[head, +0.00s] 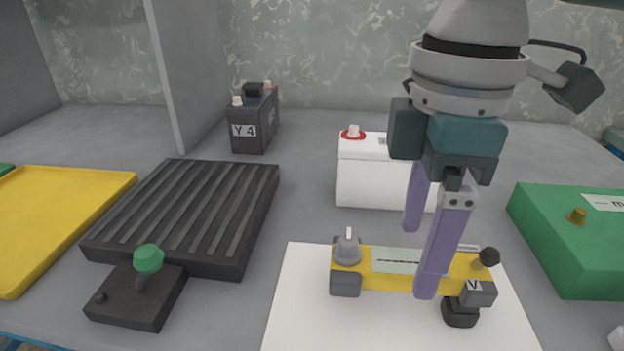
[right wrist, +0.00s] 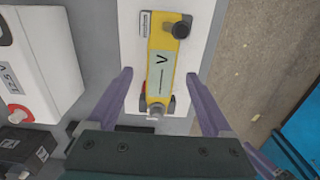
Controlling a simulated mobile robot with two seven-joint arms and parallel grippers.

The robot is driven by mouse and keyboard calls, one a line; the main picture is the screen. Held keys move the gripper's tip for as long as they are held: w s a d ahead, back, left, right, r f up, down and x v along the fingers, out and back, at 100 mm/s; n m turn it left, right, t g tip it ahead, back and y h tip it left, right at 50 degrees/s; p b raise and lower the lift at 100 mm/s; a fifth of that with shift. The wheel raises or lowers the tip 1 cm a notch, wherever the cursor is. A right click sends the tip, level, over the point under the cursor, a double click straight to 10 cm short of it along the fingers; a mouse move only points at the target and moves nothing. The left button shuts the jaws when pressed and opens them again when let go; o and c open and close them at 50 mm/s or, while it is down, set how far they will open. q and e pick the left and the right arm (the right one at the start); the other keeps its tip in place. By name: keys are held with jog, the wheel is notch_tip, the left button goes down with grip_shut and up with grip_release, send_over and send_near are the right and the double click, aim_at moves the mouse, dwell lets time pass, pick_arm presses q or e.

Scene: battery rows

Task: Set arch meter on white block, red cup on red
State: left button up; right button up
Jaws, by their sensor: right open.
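The arch meter (head: 396,268), a yellow bar with a pale label, knobs and dark feet, rests on a white board (head: 300,300). A "V" tag marks its right end. It also shows in the right wrist view (right wrist: 163,72), with a bit of red at its near end. The white block (head: 370,184) stands behind it, with a red-ringed terminal (head: 353,132) on its top left; it is at left in the wrist view (right wrist: 40,65). My right gripper (head: 418,264) is open, with one finger on each side of the meter, not closed on it. My left gripper is out of view.
A dark block (head: 246,141) marked Y4 stands behind left. A ribbed black tray (head: 190,215), a dark box with a green knob (head: 148,260) and a yellow tray (head: 60,220) lie left. A green box (head: 560,260) lies right. Grey bench between the blocks is clear.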

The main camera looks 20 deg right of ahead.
aim_at(410, 261)
notch_tip(410, 261, down, 4)
jog(key=shift+a+r+b, duration=0.15)
jog(key=shift+r+b, duration=0.1)
jog(key=shift+b, duration=0.15)
jog(key=shift+f+p, duration=0.25)
jog(key=shift+p, duration=0.25)
dwell(0.3)
grip_shut()
dwell(0.6)
